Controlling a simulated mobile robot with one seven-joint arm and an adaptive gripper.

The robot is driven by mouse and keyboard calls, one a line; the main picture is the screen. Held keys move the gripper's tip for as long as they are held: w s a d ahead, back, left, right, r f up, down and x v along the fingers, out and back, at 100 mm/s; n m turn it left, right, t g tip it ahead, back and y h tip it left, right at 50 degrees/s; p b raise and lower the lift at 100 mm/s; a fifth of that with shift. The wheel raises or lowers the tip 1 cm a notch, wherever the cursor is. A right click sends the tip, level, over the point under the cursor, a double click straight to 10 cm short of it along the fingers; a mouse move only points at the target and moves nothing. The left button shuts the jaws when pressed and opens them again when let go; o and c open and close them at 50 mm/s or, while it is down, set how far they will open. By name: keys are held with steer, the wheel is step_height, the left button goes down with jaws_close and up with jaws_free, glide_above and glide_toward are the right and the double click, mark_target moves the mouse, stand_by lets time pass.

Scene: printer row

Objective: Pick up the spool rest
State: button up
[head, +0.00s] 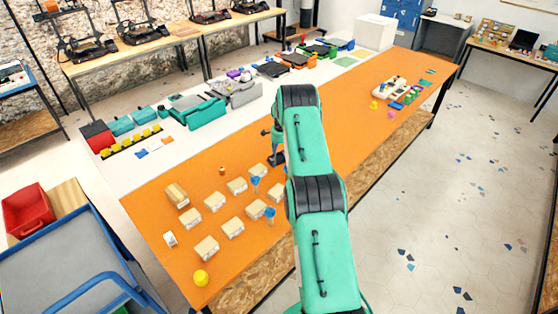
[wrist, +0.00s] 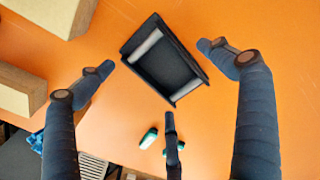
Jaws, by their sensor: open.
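The spool rest (wrist: 164,60) is a small black tray-like frame with a grey roller along each of two opposite sides. It lies on the orange tabletop in the wrist view, turned at an angle. My gripper (wrist: 160,80) is open above it, with dark fingers spread around it: one to the left, one to the right and one below in the picture. No finger appears closed on it. In the head view, my green arm reaches over the table and largely hides my gripper (head: 272,143). A dark shape there is too small to tell clearly.
Several cardboard boxes (head: 237,186) stand on the orange table (head: 140,205) left of my arm; two show close by in the wrist view (wrist: 18,90). A small teal item (wrist: 148,138) lies near the lower finger. Blue funnel-like items (head: 270,213) stand among the boxes.

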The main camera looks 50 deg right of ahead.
steer(key=c, duration=1.6)
steer(key=shift+o, duration=0.2)
steer(key=shift+r, duration=0.15)
step_height(320, 180, up, 10)
